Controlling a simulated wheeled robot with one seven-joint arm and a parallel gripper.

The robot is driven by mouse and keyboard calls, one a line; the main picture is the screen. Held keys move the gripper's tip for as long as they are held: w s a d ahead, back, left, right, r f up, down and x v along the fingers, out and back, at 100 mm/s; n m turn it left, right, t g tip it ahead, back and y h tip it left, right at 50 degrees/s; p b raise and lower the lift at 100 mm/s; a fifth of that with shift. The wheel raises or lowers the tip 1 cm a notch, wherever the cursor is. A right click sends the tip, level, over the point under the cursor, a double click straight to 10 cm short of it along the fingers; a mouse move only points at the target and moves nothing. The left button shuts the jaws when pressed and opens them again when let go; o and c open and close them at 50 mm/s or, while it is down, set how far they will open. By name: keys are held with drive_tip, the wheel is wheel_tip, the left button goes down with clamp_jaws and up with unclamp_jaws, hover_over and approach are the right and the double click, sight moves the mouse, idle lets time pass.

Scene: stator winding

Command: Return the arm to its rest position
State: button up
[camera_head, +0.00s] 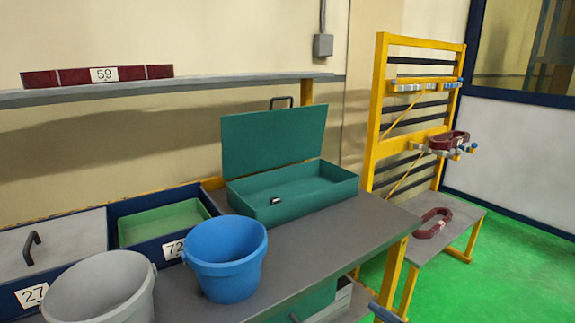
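My gripper does not show in the head camera view, so what it holds, if anything, is hidden. A small blue-grey part (386,313) shows at the bottom edge, right of the workbench; I cannot tell what it belongs to. A dark red oval ring (449,141) rests on the pegs of the yellow rack (383,95) at the right. Another dark red oval ring (433,223) lies on the low grey bench (470,215) below the rack.
The grey workbench (330,235) carries an open green toolbox (290,195), a blue bucket (227,262), a grey bucket (103,290) and blue bins labelled 72 (173,250) and 27 (31,296). A shelf (215,82) hangs above. Green floor (510,262) is clear at right.

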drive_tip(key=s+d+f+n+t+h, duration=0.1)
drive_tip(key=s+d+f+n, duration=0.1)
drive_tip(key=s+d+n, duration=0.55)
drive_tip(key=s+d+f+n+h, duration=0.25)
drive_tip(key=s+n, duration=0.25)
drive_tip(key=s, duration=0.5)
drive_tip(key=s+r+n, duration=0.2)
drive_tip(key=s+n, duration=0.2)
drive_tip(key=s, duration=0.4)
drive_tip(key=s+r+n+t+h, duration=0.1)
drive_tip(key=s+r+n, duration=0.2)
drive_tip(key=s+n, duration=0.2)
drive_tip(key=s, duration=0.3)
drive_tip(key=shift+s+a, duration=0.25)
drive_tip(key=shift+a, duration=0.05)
